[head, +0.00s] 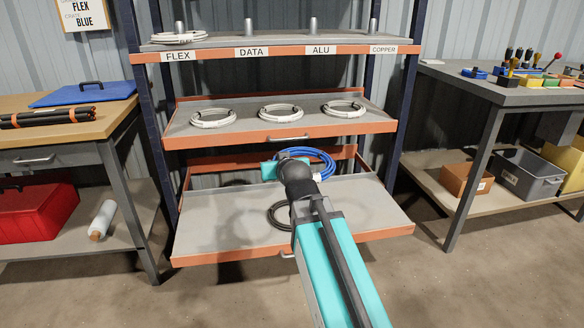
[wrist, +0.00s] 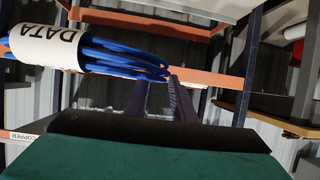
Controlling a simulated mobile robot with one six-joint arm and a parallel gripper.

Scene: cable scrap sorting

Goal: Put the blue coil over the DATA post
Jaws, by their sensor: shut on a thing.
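The blue coil (head: 327,163) is held above the lower pull-out shelf, partly hidden behind my arm. In the wrist view the blue coil (wrist: 110,58) fills the upper left, with a white tag reading DATA. My gripper (wrist: 165,82) is shut on the coil's edge. In the head view my wrist hides the fingers. The DATA post (head: 248,27) is a short grey peg on the top shelf, above the DATA label (head: 251,51). It is bare and stands above and left of the coil.
A white coil (head: 178,38) lies at the FLEX post. The ALU post (head: 313,24) and COPPER post (head: 374,25) are bare. Several pale coils (head: 281,112) lie on the middle shelf (head: 250,138). A dark coil (head: 279,215) lies on the lower shelf (head: 215,225). Benches stand either side.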

